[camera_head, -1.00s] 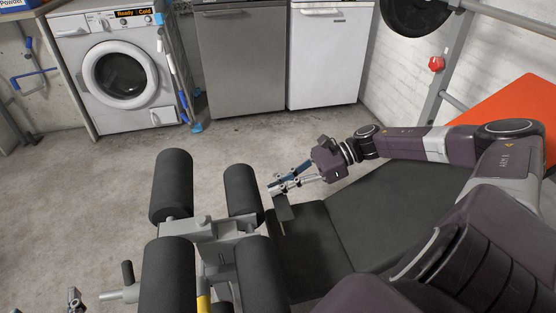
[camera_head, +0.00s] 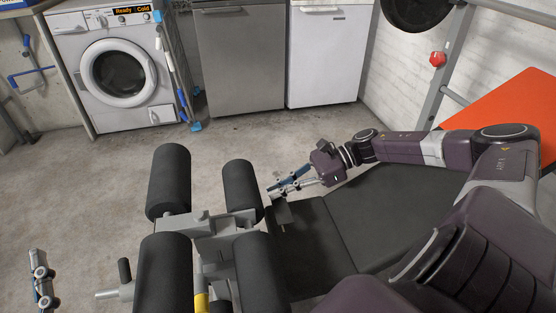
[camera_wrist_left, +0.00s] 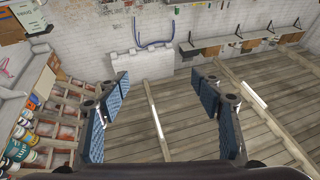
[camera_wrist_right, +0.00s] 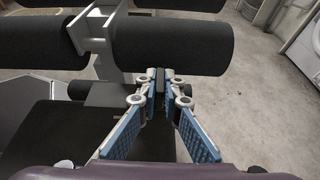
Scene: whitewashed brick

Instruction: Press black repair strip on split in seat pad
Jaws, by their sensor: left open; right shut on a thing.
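My right gripper (camera_head: 277,190) reaches in from the right over the near end of the dark seat pad (camera_head: 308,252). It is shut on a small black piece, which looks like the repair strip (camera_head: 284,213); the strip hangs just below the fingertips. In the right wrist view the gripper's (camera_wrist_right: 160,80) fingertips are close together, with the dark strip between them. I cannot tell whether the strip touches the pad, and I cannot make out the split. My left gripper (camera_head: 41,282) is at the left edge, away from the pad; the left wrist view shows its jaws (camera_wrist_left: 160,88) wide apart and empty.
Black foam rollers (camera_head: 168,183) on a grey frame (camera_head: 215,235) stand just left of the right gripper. A larger dark pad (camera_head: 385,210) lies to the right. A washing machine (camera_head: 115,70) and cabinets (camera_head: 240,60) line the back. Floor between is clear.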

